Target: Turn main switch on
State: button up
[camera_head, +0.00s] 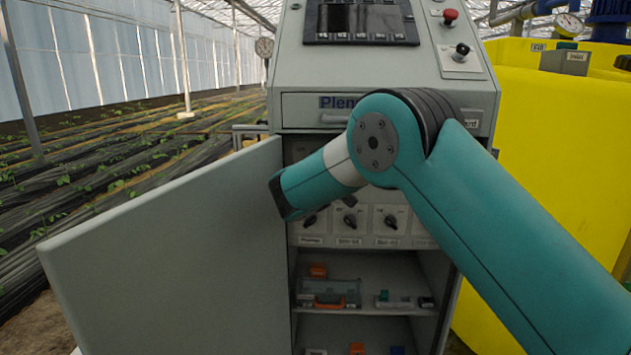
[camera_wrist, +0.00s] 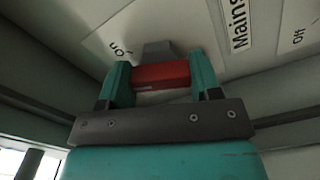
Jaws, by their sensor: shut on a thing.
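The main switch has a red handle (camera_wrist: 162,75) in the wrist view, with a grey part just behind it. My gripper (camera_wrist: 160,66) has its two teal fingers on either side of the handle and is shut on it. An "On" marking (camera_wrist: 118,49) is on the panel to the left of the handle. An "Off" marking (camera_wrist: 298,38) is further to the right, past the "Mains" label (camera_wrist: 238,22). I cannot tell the exact turn of the handle. In the head view my arm hides the switch and the gripper's fingers.
The grey cabinet (camera_head: 286,260) stands open, its door (camera_head: 170,260) swung out to the left, close to my wrist. Several black rotary knobs (camera_head: 350,221) sit in a row inside, above a shelf with small parts. A yellow tank (camera_head: 560,130) stands to the right.

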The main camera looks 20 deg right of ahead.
jog(key=m+b, duration=0.3)
jog(key=shift+f, duration=0.3)
jog(key=shift+r+m+b, duration=0.1)
jog(key=shift+m+b, duration=0.7)
jog(key=shift+m, duration=0.1)
jog(key=o, duration=0.9)
jog(key=shift+r, duration=0.1)
jog(key=shift+o, duration=0.2)
jog(key=b+v, duration=0.1)
jog(key=v, duration=1.6)
jog(key=shift+s+b, duration=0.2)
jog(key=shift+b, duration=0.15)
